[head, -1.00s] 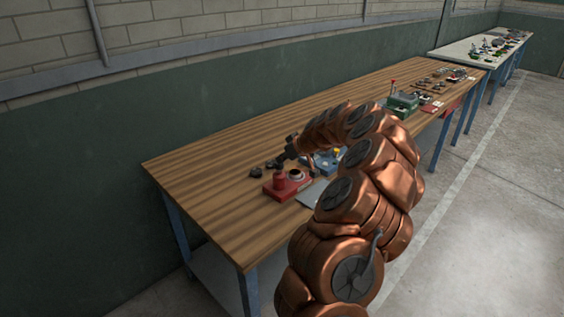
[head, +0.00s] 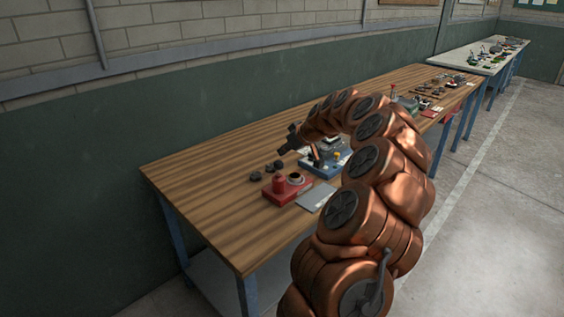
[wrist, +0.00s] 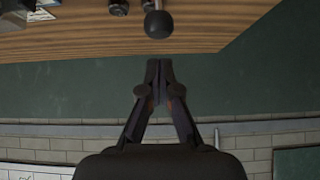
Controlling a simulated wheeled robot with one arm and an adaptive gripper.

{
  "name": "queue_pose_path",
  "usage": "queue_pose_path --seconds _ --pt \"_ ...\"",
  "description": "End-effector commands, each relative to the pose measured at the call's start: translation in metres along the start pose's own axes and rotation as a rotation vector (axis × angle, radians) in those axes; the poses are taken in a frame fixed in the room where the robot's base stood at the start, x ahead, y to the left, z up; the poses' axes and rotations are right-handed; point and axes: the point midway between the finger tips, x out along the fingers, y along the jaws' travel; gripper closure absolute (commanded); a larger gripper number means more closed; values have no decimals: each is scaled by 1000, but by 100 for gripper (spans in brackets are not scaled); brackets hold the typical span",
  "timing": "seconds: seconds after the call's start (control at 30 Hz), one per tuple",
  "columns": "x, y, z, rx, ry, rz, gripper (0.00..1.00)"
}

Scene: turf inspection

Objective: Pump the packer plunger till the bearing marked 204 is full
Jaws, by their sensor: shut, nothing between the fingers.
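In the wrist view, my gripper (wrist: 158,72) is shut and empty. A black ball knob (wrist: 158,24) on a grey rod is close beyond the fingertips, and I see a gap between them. It looks like a plunger handle. In the head view, my gripper (head: 284,151) is above the workbench, beside a blue fixture (head: 318,170) with a yellow part, which my arm partly hides. A red fixture (head: 286,194) with a red cylinder (head: 279,184) and a pale-rimmed ring (head: 295,178) stands nearer. No 204 marking is readable.
Small dark round pieces (head: 256,176) lie left of the red fixture on the wooden bench (head: 205,190). A grey plate (head: 316,198) lies at the bench's front edge. The bench's left end is clear. A green wall (head: 130,130) runs behind it.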

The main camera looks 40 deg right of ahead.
Motion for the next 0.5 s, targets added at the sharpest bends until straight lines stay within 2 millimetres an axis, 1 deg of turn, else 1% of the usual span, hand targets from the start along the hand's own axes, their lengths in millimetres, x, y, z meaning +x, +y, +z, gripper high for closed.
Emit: queue_pose_path --seconds 0.1,0.3,0.4,0.5 --pt "-21 0 0 -2 4 3 100" --pt "-56 1 0 -2 4 4 100" --pt "-70 2 -1 -2 6 6 100" --pt "-79 2 -2 -1 6 6 100"
